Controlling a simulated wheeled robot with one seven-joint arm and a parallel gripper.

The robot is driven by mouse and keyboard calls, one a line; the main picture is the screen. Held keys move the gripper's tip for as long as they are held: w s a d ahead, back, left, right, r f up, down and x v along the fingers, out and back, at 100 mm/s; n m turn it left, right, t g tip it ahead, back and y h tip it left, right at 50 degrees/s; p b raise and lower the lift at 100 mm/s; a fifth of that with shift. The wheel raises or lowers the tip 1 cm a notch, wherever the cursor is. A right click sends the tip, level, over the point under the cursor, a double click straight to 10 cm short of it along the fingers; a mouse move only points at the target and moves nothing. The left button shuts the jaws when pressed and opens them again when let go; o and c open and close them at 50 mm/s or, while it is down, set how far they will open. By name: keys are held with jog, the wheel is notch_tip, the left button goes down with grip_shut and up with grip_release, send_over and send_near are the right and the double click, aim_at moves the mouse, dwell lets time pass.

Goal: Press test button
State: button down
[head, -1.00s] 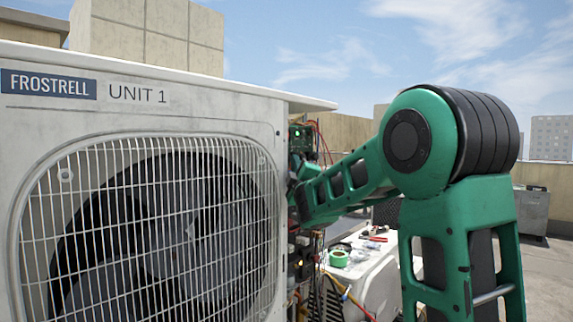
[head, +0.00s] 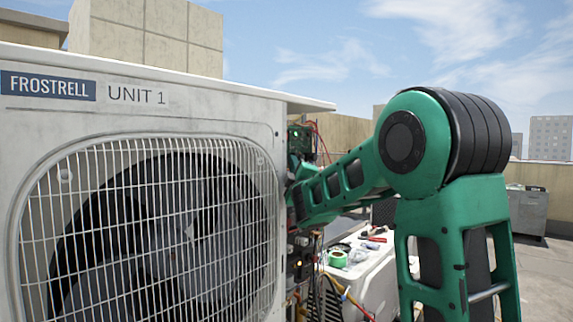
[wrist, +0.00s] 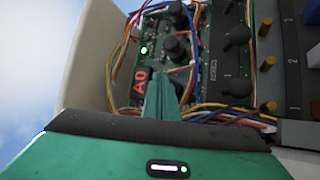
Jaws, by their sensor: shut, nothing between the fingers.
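In the wrist view, my gripper (wrist: 161,84) is shut and empty. Its green fingertips lie over the green control board (wrist: 150,28), just right of a red display (wrist: 139,81) that reads like "A0". I cannot tell whether the tips touch the board. No part is readable as the test button; it may be hidden behind the fingers. A green light (wrist: 144,50) glows on the board. In the head view, the board (head: 298,138) shows at the right edge of the condenser (head: 190,110), and the gripper is largely hidden there.
Bundled wires (wrist: 215,110) run beside the fingers. Dark round knobs (wrist: 237,86) and a numbered terminal strip (wrist: 291,60) lie to the right. In the head view, a white unit (head: 372,285) with green tape (head: 337,258) and tools on top stands below my arm.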

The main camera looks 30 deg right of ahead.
jog(key=shift+w+a+r+t, duration=0.25)
jog(key=shift+a+r+t, duration=0.05)
jog(key=shift+a+r, duration=0.4)
dwell(0.6)
jog(key=shift+w+a, duration=0.15)
jog(key=shift+w, duration=0.15)
dwell(0.9)
jog(key=shift+f, duration=0.15)
jog(key=shift+s, duration=0.15)
jog(key=s+d, duration=0.1)
jog(key=s, duration=0.2)
jog(key=s+d+f, duration=0.1)
jog(key=shift+s+d, duration=0.25)
jog(key=shift+d, duration=0.1)
dwell(0.5)
